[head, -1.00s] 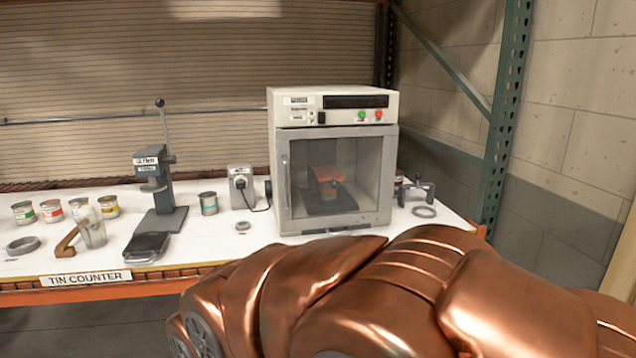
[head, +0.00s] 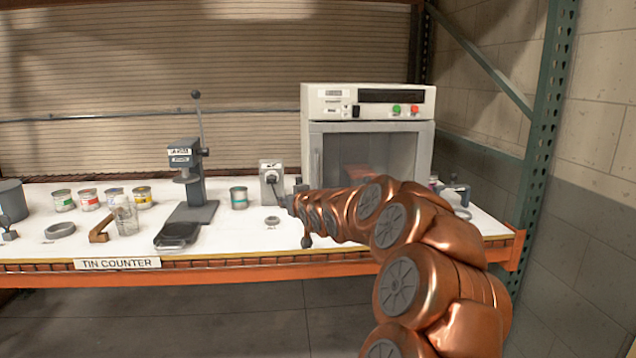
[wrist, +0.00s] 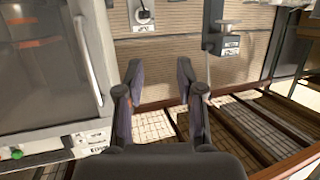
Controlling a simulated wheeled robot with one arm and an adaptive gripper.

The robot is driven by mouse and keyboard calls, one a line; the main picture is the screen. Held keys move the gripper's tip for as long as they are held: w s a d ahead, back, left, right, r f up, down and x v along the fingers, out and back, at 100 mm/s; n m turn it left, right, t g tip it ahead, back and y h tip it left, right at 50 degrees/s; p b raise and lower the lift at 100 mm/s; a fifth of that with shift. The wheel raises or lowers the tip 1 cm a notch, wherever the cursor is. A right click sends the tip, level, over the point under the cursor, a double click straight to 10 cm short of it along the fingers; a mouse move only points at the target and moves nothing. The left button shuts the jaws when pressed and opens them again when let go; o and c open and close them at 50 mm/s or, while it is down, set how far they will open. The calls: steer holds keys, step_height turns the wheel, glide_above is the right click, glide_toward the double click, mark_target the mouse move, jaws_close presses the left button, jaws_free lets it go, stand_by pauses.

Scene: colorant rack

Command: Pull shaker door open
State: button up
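The shaker (head: 345,103) is a cream cabinet at the back right of the counter. Its grey-framed glass door (head: 385,135) looks shut. The upright door handle (head: 319,150) is on the door's left side; my arm covers the lower door. In the wrist view, which looks upside down, the handle (wrist: 88,60) is a pale bar at the left on the shaker's door (wrist: 40,70). My gripper (head: 293,213) is in front of and left of the shaker's lower part. In the wrist view my gripper (wrist: 160,78) has its fingers apart, empty, with the handle to their left.
A grey box with a plug (head: 271,183) and a tin (head: 239,197) stand left of the shaker. Several tins line the left. A green rack post (head: 546,130) rises at right.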

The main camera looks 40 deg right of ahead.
mark_target(318, 176)
steer(key=s+d+r+m+t+h, duration=0.1)
steer(key=s+d+r+t+h, duration=0.15)
steer(key=d, duration=0.95)
steer(key=shift+p+x, duration=1.15)
steer(key=shift+x, duration=3)
steer(key=shift+w+a+f, duration=0.1)
steer(key=shift+a, duration=0.05)
jaws_close()
